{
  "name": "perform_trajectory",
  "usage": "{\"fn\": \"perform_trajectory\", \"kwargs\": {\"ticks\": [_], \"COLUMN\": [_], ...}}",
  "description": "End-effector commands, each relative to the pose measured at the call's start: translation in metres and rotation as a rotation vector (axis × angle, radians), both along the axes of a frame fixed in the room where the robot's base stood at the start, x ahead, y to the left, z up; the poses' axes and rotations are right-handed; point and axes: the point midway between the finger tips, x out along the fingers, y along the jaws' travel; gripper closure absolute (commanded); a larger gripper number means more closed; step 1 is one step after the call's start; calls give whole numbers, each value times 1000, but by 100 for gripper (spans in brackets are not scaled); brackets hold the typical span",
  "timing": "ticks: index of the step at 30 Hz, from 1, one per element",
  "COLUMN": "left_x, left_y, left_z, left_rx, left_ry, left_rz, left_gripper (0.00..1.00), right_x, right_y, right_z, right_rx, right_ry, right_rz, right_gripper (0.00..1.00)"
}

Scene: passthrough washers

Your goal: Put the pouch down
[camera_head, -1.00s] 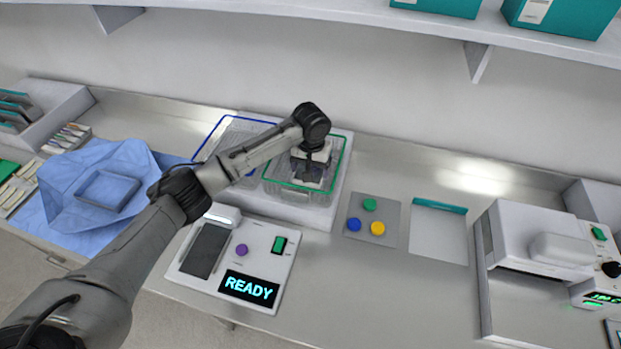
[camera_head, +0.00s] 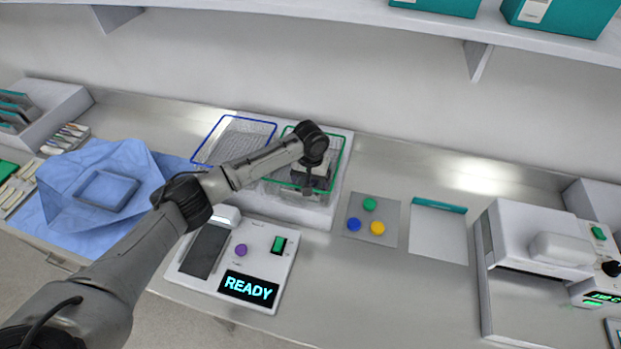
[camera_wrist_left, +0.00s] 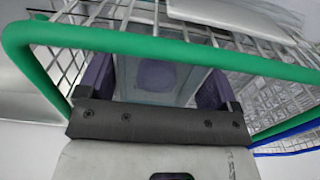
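My left gripper (camera_head: 308,187) is down at the green-rimmed wire basket (camera_head: 331,176), with its fingers inside the rim. In the left wrist view its two dark fingers (camera_wrist_left: 155,85) stand wide apart, near the two ends of the palm. A pale blue-grey panel with a rounded square mark (camera_wrist_left: 155,74) shows between them. It may be the pouch, but I cannot tell for sure; it does not look squeezed. The green rim (camera_wrist_left: 160,42) crosses in front of the fingers. In the head view the gripper hides much of the basket's inside. My right gripper is out of view.
A blue-rimmed basket (camera_head: 212,160) stands left of the green one. A device reading READY (camera_head: 249,288) is in front. A pad with coloured buttons (camera_head: 371,220) and a white machine (camera_head: 532,245) are to the right. Blue cloth (camera_head: 65,208) lies left. A shelf (camera_head: 330,15) hangs above.

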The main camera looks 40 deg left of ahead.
Motion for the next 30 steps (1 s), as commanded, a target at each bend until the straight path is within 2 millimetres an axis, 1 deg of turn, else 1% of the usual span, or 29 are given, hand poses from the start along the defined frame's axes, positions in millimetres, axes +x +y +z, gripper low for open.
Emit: {"fn": "perform_trajectory", "kwargs": {"ticks": [1, 4, 10, 13, 17, 24, 30], "left_x": [0, 0, 0, 0, 1, 1, 0], "left_y": [0, 0, 0, 0, 0, 0, 0], "left_z": [0, 0, 0, 3, 20, 65, 97], "left_rx": [0, 0, 0, 0, -1, -1, -1], "left_ry": [0, 0, 0, -1, -3, -3, -1], "left_rz": [0, 0, 0, 0, 1, 0, 1], "left_gripper": [9, 0, 0, 0, 0, 0, 0], "right_x": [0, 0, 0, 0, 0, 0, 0], "right_y": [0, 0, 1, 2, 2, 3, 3], "right_z": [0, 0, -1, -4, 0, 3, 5], "right_rx": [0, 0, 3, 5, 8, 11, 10], "right_ry": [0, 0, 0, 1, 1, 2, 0], "right_rz": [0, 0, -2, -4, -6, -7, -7], "right_gripper": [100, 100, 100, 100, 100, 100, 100]}}
